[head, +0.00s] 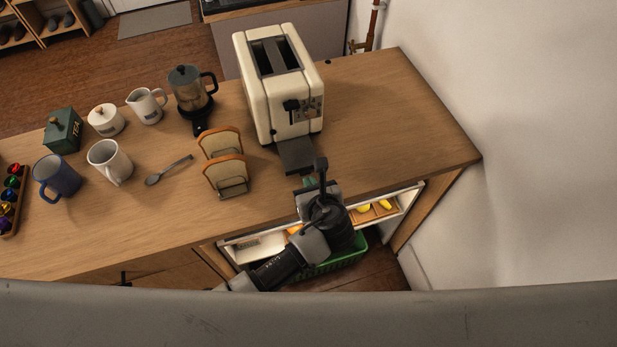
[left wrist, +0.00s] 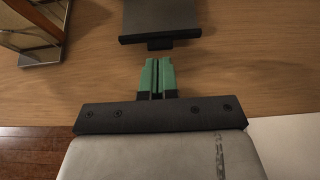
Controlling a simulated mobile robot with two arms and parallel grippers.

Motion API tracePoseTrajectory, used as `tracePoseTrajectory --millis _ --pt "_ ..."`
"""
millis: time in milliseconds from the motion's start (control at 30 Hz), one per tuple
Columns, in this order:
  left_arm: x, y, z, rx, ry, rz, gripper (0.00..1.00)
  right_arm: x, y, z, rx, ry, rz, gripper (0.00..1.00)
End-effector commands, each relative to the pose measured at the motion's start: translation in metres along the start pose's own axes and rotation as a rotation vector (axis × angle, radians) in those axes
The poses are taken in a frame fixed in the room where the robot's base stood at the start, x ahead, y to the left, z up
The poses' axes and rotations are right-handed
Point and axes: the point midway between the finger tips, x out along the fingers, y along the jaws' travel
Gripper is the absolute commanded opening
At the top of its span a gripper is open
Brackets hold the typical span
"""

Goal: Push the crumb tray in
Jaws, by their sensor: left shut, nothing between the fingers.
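The dark crumb tray (head: 297,154) sticks out of the base of the cream toaster (head: 279,85) on the wooden counter. In the left wrist view the tray (left wrist: 160,17) is at the top, with a small tab at its front edge. My left gripper (head: 311,181) is just in front of the tray. Its green fingertips (left wrist: 158,64) are together and empty, pointing at the tab with a small gap between. The tray's inner end is hidden in the toaster. My right gripper is not in view.
A toast rack (head: 226,176) with bread stands left of the tray. The counter right of the toaster is clear.

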Motion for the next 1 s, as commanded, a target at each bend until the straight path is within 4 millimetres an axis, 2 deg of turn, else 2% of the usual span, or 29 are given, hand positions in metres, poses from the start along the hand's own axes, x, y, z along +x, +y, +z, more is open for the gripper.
tracePoseTrajectory --millis 200,567,667,900,1000 --pt "0.011 0.000 0.006 0.000 0.002 0.001 0.00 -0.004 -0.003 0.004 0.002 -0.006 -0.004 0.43" --pt "0.014 0.000 0.008 0.001 0.001 0.001 0.00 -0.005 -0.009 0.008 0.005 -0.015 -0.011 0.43" --pt "0.026 0.000 0.017 0.003 -0.002 0.003 0.00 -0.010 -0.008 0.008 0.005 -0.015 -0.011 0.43" --pt "0.080 0.000 0.047 0.001 -0.002 0.003 0.00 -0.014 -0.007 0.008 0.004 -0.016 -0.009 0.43" --pt "0.096 0.000 0.055 0.001 -0.001 0.003 0.00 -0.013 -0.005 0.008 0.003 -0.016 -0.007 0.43"
